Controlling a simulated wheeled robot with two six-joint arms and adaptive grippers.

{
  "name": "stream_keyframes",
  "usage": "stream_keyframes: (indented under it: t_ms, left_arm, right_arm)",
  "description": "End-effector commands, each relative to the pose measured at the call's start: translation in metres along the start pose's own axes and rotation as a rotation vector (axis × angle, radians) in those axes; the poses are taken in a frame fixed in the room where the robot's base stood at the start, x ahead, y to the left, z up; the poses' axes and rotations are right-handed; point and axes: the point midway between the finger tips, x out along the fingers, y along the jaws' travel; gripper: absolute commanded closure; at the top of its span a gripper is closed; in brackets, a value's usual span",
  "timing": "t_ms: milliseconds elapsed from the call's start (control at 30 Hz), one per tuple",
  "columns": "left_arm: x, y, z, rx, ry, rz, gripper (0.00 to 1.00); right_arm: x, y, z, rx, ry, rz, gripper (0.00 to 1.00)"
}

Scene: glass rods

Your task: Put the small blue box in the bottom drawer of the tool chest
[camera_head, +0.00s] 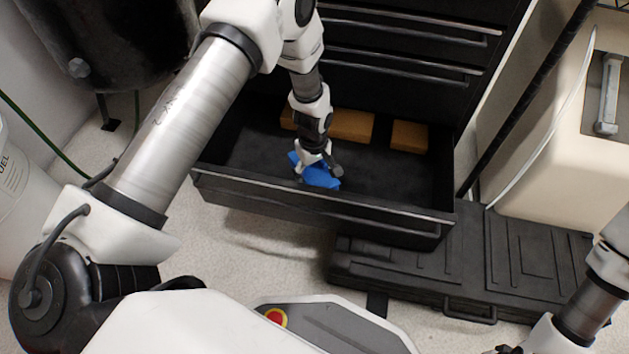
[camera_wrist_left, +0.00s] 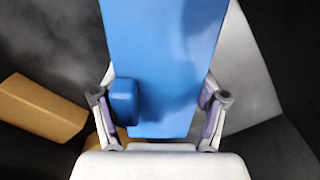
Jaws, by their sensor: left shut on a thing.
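The small blue box (camera_head: 320,176) is inside the open bottom drawer (camera_head: 325,199) of the black tool chest (camera_head: 400,65), near the drawer's front wall. My left gripper (camera_head: 319,167) reaches down into the drawer and is shut on the box. In the left wrist view the blue box (camera_wrist_left: 160,70) fills the space between the fingers of the left gripper (camera_wrist_left: 158,105). I cannot tell whether the box touches the drawer floor.
Tan blocks (camera_head: 352,125) (camera_head: 409,136) lie at the back of the drawer; one also shows in the left wrist view (camera_wrist_left: 40,107). A black case (camera_head: 515,255) lies on the floor right of the drawer. A beige cabinet (camera_head: 560,140) stands at the right. The drawer's right side has free room.

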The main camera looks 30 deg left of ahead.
Motion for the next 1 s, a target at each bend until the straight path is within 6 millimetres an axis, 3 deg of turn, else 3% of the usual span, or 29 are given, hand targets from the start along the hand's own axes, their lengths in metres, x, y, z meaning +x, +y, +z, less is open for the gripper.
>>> stream_keyframes:
  t_ms: [33, 100, 167, 200, 467, 500, 533, 567, 867, 1000]
  left_arm:
    - [0.019, 0.000, 0.000, 0.000, 0.000, 0.000, 0.67]
    - [0.028, 0.000, 0.000, 0.001, 0.000, 0.000, 0.67]
    - [0.028, 0.001, 0.000, 0.001, 0.001, 0.001, 0.67]
    - [0.026, 0.001, 0.000, 0.001, 0.001, 0.001, 0.73]
    - [0.028, 0.000, 0.000, 0.001, 0.000, 0.000, 0.74]
    - [0.028, 0.000, 0.000, 0.001, 0.000, 0.000, 0.17]
    - [0.028, 0.000, 0.000, 0.001, 0.000, 0.000, 0.06]
    - [0.028, 0.000, 0.000, 0.001, 0.000, 0.000, 0.02]
    - [0.028, 0.000, 0.000, 0.002, 0.000, 0.000, 0.02]
    - [0.014, 0.001, 0.000, 0.001, 0.000, 0.000, 0.02]
  right_arm:
    - [0.014, 0.000, 0.000, 0.002, 0.001, 0.000, 0.60]
    - [0.019, 0.001, -0.001, 0.003, 0.002, 0.000, 0.60]
    - [0.018, 0.001, -0.001, 0.004, 0.002, 0.000, 0.60]
    - [0.016, 0.001, -0.001, 0.004, 0.002, 0.000, 0.60]
    - [0.016, 0.001, -0.001, 0.004, 0.002, 0.000, 0.60]
    - [0.015, 0.001, -0.001, 0.004, 0.002, 0.000, 0.60]
    - [0.015, 0.001, -0.001, 0.004, 0.002, 0.000, 0.60]
    - [0.015, 0.001, -0.001, 0.004, 0.002, 0.000, 0.60]
    - [0.015, 0.001, -0.001, 0.004, 0.002, 0.000, 0.60]
    - [0.007, 0.000, 0.000, 0.003, 0.001, 0.000, 0.60]
